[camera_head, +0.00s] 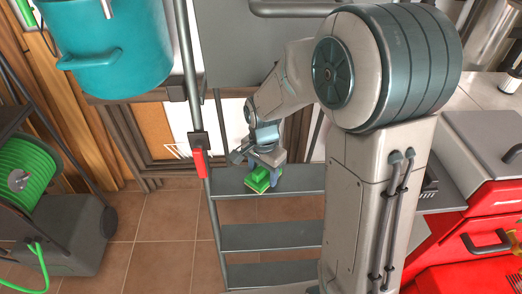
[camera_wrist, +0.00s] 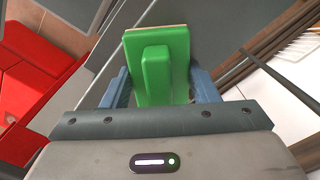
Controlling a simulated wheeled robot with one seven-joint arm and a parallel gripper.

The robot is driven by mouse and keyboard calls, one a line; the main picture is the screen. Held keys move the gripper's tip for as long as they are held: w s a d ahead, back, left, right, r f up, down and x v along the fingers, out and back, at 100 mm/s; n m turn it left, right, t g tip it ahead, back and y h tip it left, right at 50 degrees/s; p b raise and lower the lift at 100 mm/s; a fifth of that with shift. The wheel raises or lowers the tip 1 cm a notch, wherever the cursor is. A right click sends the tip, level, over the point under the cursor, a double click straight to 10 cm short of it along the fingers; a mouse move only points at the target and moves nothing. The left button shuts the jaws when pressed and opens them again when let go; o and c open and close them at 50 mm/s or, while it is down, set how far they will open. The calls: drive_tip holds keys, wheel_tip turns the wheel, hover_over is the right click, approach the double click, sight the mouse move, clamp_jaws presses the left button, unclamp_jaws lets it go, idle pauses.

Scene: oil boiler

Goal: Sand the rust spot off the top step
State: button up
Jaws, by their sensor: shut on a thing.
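My gripper (camera_head: 263,168) is shut on a green sanding block (camera_head: 258,180) and reaches down over the top step (camera_head: 300,180) of a grey metal ladder. In the wrist view the block (camera_wrist: 158,62) sits between the blue fingers, held by its raised ridge, with a thin tan layer at its far edge. The block is at the left part of the step; I cannot tell whether it touches the surface. No rust spot shows; it may be hidden under the block or gripper.
A teal pot (camera_head: 105,45) stands at the upper left. A green hose reel (camera_head: 22,180) on a dark grey machine is at the left. A red tool chest (camera_head: 490,215) stands at the right. A ladder rail with a red clip (camera_head: 200,163) runs just left of my gripper. Tiled floor (camera_head: 150,240) is free at the lower left.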

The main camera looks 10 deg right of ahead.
drive_tip(key=shift+d+r+p, duration=0.1)
drive_tip(key=shift+r+p, duration=2.5)
drive_tip(key=shift+r, duration=1.55)
drive_tip(key=shift+f, duration=0.1)
